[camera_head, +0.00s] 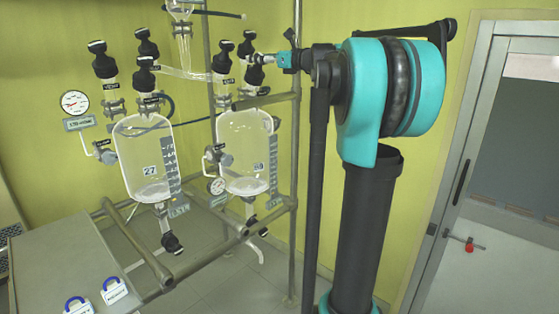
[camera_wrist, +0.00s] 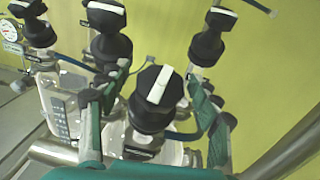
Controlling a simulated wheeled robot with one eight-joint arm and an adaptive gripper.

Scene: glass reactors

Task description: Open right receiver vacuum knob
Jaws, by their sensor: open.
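The right receiver (camera_head: 245,150) is a clear glass vessel with several black knobs on top. My gripper (camera_head: 272,59) comes in from the right at the height of these knobs. In the wrist view my gripper (camera_wrist: 157,76) is open, with one finger on each side of a black knob (camera_wrist: 157,95) that has a white bar across its top. The knob's sides show between the fingers, and I cannot tell whether either finger touches it. That knob's label is too small to read, so I cannot confirm it is the vacuum knob.
Other black knobs stand close by, one (camera_wrist: 213,35) beyond the right finger and one (camera_wrist: 108,30) beyond the left. The left receiver (camera_head: 145,158) stands beside the right one. Metal frame posts (camera_head: 297,200) run close to my arm. A grey table (camera_head: 60,265) is at lower left.

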